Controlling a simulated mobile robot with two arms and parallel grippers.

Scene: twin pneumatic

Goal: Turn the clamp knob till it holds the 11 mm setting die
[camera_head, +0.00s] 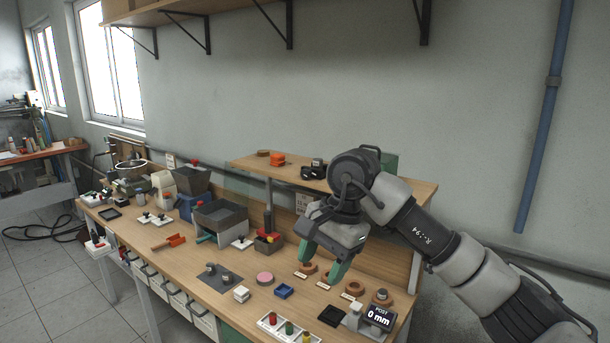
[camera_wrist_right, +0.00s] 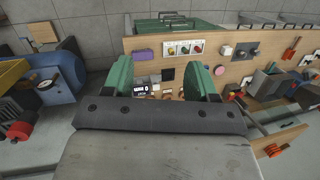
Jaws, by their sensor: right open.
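My right gripper (camera_head: 321,262) is open and empty, with its green fingers apart above the right part of the bench. The same two fingers show apart in the right wrist view (camera_wrist_right: 163,80). Below and beside them lie several brown ring-shaped pieces (camera_head: 355,288) with small labels too small to read. A display (camera_head: 380,317) reads "POST 0 mm"; it also shows between the fingers in the right wrist view (camera_wrist_right: 143,89). A brown ring with a grey top (camera_head: 382,297) sits behind the display. I cannot tell which piece is the clamp knob or the 11 mm die. My left gripper is not in view.
A raised shelf (camera_head: 285,173) stands behind the gripper. Grey bins stand farther left.

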